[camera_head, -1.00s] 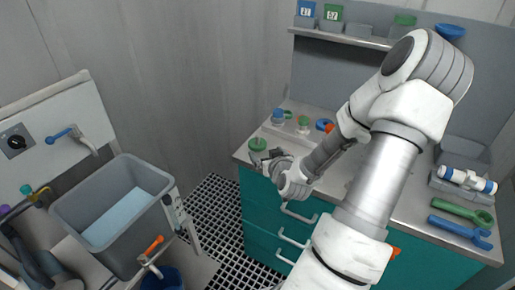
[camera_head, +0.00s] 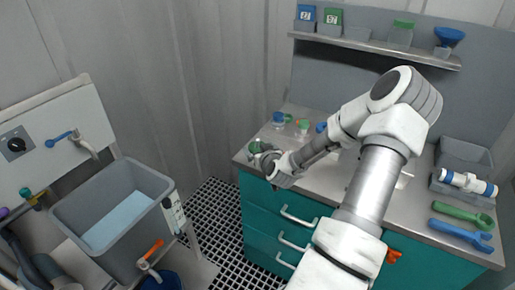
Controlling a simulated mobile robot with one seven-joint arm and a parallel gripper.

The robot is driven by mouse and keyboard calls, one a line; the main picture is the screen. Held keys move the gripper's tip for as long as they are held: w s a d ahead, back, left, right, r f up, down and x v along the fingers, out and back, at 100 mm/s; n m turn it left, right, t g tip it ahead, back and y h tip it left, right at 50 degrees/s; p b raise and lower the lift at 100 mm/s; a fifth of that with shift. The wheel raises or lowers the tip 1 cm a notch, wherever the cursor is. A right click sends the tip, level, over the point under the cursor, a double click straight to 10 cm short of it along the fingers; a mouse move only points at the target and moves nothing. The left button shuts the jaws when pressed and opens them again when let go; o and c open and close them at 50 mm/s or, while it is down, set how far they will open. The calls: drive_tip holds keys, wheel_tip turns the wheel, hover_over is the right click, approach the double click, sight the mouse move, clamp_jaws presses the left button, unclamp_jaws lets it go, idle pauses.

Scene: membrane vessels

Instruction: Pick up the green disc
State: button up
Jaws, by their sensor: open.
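The green disc (camera_head: 254,146) lies at the left front corner of the grey counter (camera_head: 318,182). My gripper (camera_head: 258,154) is at the disc, with its fingers over or beside it, and partly hides it. The jaws are open. I cannot tell whether a finger touches the disc.
A blue-capped jar (camera_head: 278,119) and a green-capped jar (camera_head: 303,126) stand just behind the disc. Green (camera_head: 463,216) and blue (camera_head: 460,234) wrenches and a white tube (camera_head: 468,182) lie at the right. A grey sink (camera_head: 112,215) stands left, beyond a floor grating (camera_head: 215,222).

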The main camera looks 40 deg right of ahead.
drive_tip(key=c, duration=1.3)
drive_tip(key=shift+o, duration=0.2)
drive_tip(key=shift+r, duration=0.1)
